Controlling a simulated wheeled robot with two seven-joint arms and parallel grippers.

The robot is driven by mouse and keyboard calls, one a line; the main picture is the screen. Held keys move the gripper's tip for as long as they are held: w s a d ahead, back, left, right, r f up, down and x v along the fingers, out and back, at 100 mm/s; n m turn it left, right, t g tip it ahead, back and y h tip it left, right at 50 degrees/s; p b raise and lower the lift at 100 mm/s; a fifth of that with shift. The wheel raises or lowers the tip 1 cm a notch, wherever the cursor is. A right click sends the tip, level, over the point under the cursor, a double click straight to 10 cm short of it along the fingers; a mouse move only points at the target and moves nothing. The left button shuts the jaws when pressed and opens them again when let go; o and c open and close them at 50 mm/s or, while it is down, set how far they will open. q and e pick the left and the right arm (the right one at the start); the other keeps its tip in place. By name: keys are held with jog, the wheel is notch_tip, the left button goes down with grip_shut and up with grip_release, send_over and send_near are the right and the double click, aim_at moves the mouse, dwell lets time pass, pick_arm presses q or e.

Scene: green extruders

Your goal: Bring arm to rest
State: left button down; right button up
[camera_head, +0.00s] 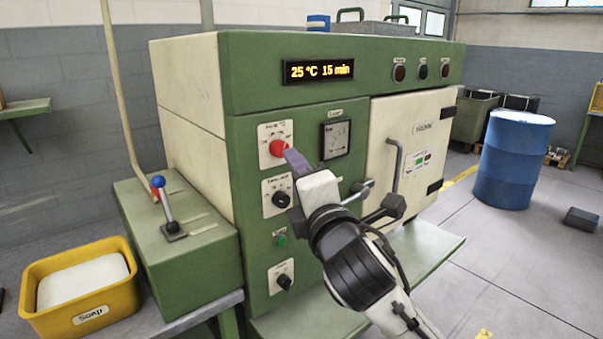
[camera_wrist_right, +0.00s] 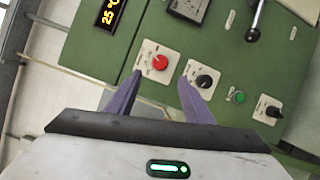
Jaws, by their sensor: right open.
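My right gripper (camera_head: 289,157) reaches in front of the green machine (camera_head: 245,115) with its purple fingers spread. In the right wrist view the gripper (camera_wrist_right: 160,78) is open, with nothing held between the fingers. The red knob (camera_head: 278,148) is close beyond the fingertips; in the wrist view the red knob (camera_wrist_right: 160,62) shows between and past them. I see no clear contact. My left gripper is in neither view.
The display (camera_head: 318,70) reads 25 °C 15 min. A black knob (camera_head: 281,199), a green button (camera_head: 281,241) and the closed cream door's handle (camera_head: 394,168) are near my arm. A lever (camera_head: 170,222) and yellow soap bin (camera_head: 78,289) are left; a blue barrel (camera_head: 512,160) is right.

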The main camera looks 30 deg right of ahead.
jog(key=shift+w, duration=0.1)
dwell(0.3)
jog(key=s+a+f+m+g+y, duration=0.1)
jog(key=a+f+m+g+y, duration=0.15)
jog(key=f, duration=1.05)
jog(key=s+a+f+m+g+y, duration=0.2)
jog(key=a+f, duration=0.2)
jog(key=f, duration=1)
jog(key=s+a+f+m+g+y, duration=0.1)
jog(key=s+f+m, duration=0.4)
jog(key=s+f, duration=0.6)
jog(key=s+a+f+m+g+y, duration=0.2)
jog(key=s+a+f+m, duration=0.3)
jog(key=s+f, duration=0.6)
notch_tip(320, 180, down, 2)
jog(key=shift+f+m+g, duration=0.15)
jog(key=shift+m+g, duration=0.4)
jog(key=shift+g, duration=0.2)
